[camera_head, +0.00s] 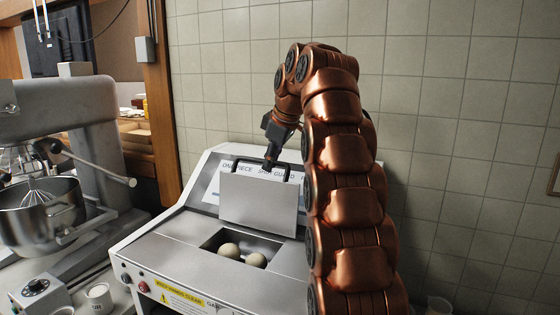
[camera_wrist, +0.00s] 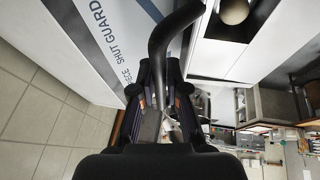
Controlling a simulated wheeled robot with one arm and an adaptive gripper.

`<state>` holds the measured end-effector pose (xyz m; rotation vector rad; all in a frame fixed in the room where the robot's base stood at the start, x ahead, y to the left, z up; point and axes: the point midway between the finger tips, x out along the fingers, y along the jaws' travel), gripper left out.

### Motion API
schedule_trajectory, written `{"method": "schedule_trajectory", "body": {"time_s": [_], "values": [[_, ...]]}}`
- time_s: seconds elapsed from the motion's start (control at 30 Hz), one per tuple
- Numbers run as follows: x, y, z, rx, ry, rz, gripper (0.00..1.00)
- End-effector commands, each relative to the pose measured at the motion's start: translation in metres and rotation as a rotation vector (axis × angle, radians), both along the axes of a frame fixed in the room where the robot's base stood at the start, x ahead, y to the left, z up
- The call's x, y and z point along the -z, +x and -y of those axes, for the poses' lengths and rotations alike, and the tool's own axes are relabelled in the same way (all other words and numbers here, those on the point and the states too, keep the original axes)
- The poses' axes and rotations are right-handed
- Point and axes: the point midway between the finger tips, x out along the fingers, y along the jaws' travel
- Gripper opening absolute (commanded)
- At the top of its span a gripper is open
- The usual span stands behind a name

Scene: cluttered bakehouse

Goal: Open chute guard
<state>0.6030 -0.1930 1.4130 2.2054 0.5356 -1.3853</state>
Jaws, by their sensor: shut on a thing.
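The chute guard (camera_head: 258,204) is a flat grey metal plate on the machine. It stands raised and nearly upright behind the chute opening (camera_head: 268,238). Two round dough balls (camera_head: 229,250) show in the opening. A black bar handle (camera_head: 287,167) runs along the guard's top edge. My gripper (camera_head: 270,160) is shut on this handle, coming down from above. In the wrist view, my gripper (camera_wrist: 163,100) has its fingers around the curved black handle (camera_wrist: 165,40). One dough ball (camera_wrist: 233,10) shows at the top there.
A sign panel (camera_head: 210,188) with partly hidden lettering is behind the guard. A stand mixer with a steel bowl (camera_head: 40,218) stands at the left. A small white cup (camera_head: 99,296) sits at the lower left. A tiled wall (camera_head: 450,120) is close behind.

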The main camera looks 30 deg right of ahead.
Motion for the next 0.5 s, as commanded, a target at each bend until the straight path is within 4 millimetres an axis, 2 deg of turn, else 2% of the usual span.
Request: {"method": "schedule_trajectory", "body": {"time_s": [0.03,0.5], "values": [[-0.0053,0.0036,-0.0032,-0.008,-0.003,0.016,0.00],[-0.0052,0.0075,-0.0077,-0.021,-0.002,0.018,0.00]]}}
